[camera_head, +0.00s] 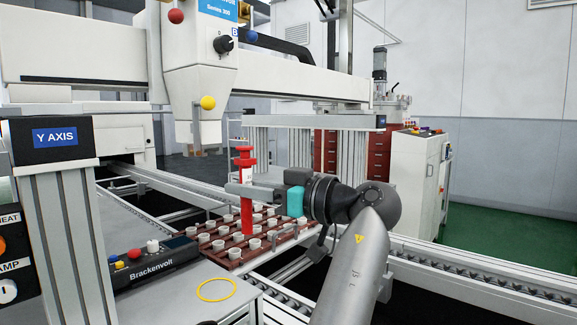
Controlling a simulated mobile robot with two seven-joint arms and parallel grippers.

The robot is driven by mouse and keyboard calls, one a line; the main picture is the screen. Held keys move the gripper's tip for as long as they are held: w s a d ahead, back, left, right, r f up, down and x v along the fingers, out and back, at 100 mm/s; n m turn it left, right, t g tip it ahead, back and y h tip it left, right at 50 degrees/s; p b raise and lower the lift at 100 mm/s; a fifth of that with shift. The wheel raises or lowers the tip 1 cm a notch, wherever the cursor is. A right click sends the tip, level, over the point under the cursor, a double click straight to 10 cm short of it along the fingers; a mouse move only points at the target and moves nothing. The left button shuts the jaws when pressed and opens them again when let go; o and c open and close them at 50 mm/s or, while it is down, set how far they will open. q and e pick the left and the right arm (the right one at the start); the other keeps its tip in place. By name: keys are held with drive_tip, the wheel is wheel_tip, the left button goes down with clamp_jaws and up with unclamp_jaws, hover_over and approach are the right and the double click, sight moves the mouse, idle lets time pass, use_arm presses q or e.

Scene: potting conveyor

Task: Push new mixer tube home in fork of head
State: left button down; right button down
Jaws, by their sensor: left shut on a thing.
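The mixer tube (245,162) is bright red, with a wider collar near its top, and stands upright. My left gripper (240,190) is shut on its middle, with the arm reaching up from the lower right. The tube's lower end is over or among the white cups; I cannot tell whether it touches them. The white dosing head (198,72) hangs from the gantry, up and to the left of the tube. Thin prongs, perhaps the fork (196,130), show under it. The tube appears apart from them. My right gripper is not in view.
A brown tray (237,252) with several white cups lies below the tube on the conveyor. A control pendant (150,262) and a yellow ring (216,289) lie on the front left surface. A gantry post (65,215) stands at the left. Conveyor rails (470,283) run to the right.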

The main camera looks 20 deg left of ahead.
use_arm(q)
drive_tip(key=shift+n+g, duration=0.5)
drive_tip(key=shift+g, duration=0.2)
drive_tip(key=shift+w+a+f, duration=0.1)
drive_tip(key=shift+a, duration=0.65)
drive_tip(key=shift+w+a+f, duration=0.15)
drive_tip(key=shift+a, duration=0.6)
drive_tip(key=shift+w+a+f, duration=0.1)
drive_tip(key=shift+a, duration=0.65)
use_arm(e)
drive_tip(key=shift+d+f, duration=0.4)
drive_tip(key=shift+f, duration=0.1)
use_arm(q)
drive_tip(key=shift+w+a+p, duration=0.15)
drive_tip(key=shift+w+a, duration=0.15)
drive_tip(key=shift+a, duration=0.35)
drive_tip(key=shift+w+a+p, duration=0.1)
drive_tip(key=shift+w+a, duration=0.15)
drive_tip(key=shift+a, duration=0.45)
drive_tip(key=shift+w+a+p, duration=0.15)
drive_tip(key=shift+w+a, duration=0.15)
drive_tip(key=shift+a, duration=0.35)
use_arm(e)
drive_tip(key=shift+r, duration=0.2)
use_arm(q)
drive_tip(key=c, duration=0.7)
unclamp_jaws()
drive_tip(key=shift+o, duration=0.2)
